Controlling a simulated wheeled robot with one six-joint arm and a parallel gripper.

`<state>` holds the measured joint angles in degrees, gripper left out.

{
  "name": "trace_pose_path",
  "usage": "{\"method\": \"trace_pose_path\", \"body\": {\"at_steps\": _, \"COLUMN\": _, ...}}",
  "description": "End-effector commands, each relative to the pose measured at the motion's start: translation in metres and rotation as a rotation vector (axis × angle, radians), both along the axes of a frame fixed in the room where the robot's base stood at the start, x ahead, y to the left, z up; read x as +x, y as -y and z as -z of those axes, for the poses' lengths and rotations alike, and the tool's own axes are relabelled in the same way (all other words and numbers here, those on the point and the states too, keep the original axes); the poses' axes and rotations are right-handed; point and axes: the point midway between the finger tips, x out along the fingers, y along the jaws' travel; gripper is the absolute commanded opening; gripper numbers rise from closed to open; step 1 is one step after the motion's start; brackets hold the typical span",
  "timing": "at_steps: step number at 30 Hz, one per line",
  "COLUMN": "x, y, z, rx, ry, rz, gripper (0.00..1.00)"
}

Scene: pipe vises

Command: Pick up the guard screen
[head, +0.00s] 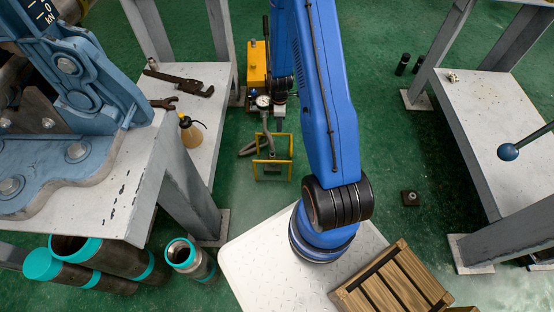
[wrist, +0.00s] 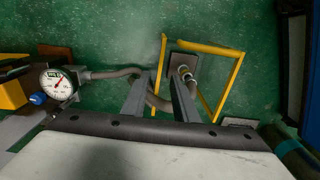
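No mesh or panel that is clearly the guard screen shows in either view. A thin yellow open frame (head: 273,180) stands on the green floor near the middle of the head view; I cannot tell whether it is the guard screen. In the wrist view the yellow frame (wrist: 205,49) lies beyond my fingers, with a dark block and a hose end inside its outline. My gripper (wrist: 159,77) has its two grey fingers apart, with nothing visibly held. The fingers overlap part of the frame and hose in that view. In the head view my blue arm hides much of the gripper.
A pressure gauge (head: 263,101) with a hose (head: 251,146) sits beside a yellow box (head: 256,66). Grey benches stand left (head: 112,190) and right (head: 500,110). Teal-ended pipes (head: 125,258) lie lower left. A wooden crate (head: 392,285) is at the bottom.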

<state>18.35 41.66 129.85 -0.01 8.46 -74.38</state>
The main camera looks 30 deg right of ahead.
Motion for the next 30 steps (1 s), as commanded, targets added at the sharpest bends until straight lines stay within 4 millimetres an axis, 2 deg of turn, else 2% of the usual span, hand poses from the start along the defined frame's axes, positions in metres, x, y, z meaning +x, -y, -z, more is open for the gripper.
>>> {"method": "trace_pose_path", "body": {"at_steps": 21, "x": -0.001, "y": -0.001, "z": 0.099, "rx": 0.001, "ry": -0.003, "rz": 0.002, "gripper": 0.27}}
{"method": "trace_pose_path", "body": {"at_steps": 30, "x": 0.0, "y": -0.001, "z": 0.114, "rx": 0.001, "ry": -0.001, "rz": 0.002, "gripper": 0.27}}
